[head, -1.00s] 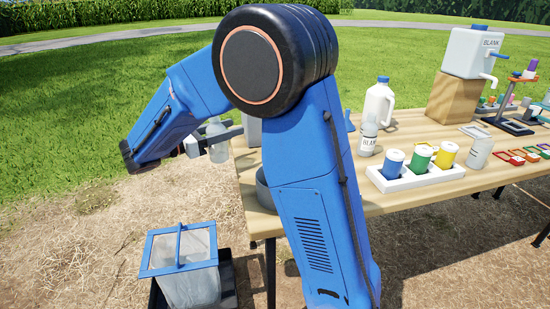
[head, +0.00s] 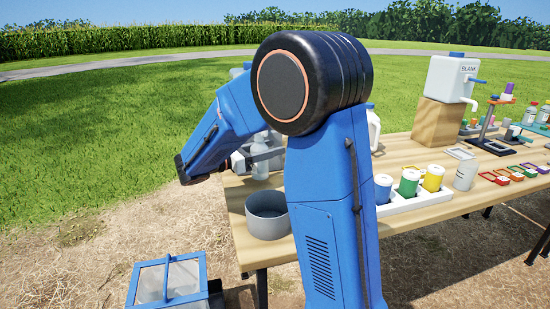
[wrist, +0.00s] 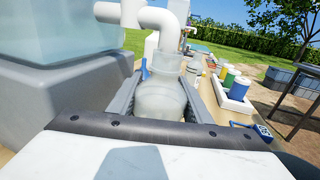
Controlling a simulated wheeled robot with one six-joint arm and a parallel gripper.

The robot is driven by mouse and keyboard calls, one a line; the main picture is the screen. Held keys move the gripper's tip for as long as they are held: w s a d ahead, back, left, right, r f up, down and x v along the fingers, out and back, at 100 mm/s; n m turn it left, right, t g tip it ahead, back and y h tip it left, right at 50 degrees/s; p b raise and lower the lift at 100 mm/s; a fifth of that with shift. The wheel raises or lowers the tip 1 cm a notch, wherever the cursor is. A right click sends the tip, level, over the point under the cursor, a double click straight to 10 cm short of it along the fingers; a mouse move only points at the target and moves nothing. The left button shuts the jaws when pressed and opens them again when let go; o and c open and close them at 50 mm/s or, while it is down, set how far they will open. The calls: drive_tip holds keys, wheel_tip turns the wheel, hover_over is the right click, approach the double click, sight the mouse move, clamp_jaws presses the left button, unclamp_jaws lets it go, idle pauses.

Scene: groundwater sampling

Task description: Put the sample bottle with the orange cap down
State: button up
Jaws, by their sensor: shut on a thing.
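My gripper (wrist: 162,95) is shut on a clear, translucent bottle (wrist: 160,100), with one finger on each side of it. In the wrist view the bottle looks upright, and a white bent pipe (wrist: 158,25) comes down directly behind or above its top. I cannot tell whether they touch. No orange cap shows on the bottle. In the head view the bottle (head: 260,156) is at the table's left end, behind the grey round pot (head: 267,214), partly hidden by my gripper and arm. Whether its base touches the table (head: 420,150) is hidden.
A large clear tank on a grey base (wrist: 70,85) stands close left of my gripper in the wrist view. A blue-framed bin (head: 167,280) is on the ground.

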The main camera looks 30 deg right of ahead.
sight(260, 172)
drive_tip(key=shift+d+f, duration=0.5)
drive_tip(key=shift+f, duration=0.4)
drive_tip(key=shift+d+f, duration=0.5)
drive_tip(key=shift+f, duration=0.35)
drive_tip(key=shift+f, duration=0.1)
drive_tip(key=o, duration=1.1)
drive_tip(key=shift+a, duration=0.25)
drive_tip(key=a, duration=1.1)
drive_tip(key=shift+w, duration=0.1)
drive_tip(key=shift+a, duration=0.25)
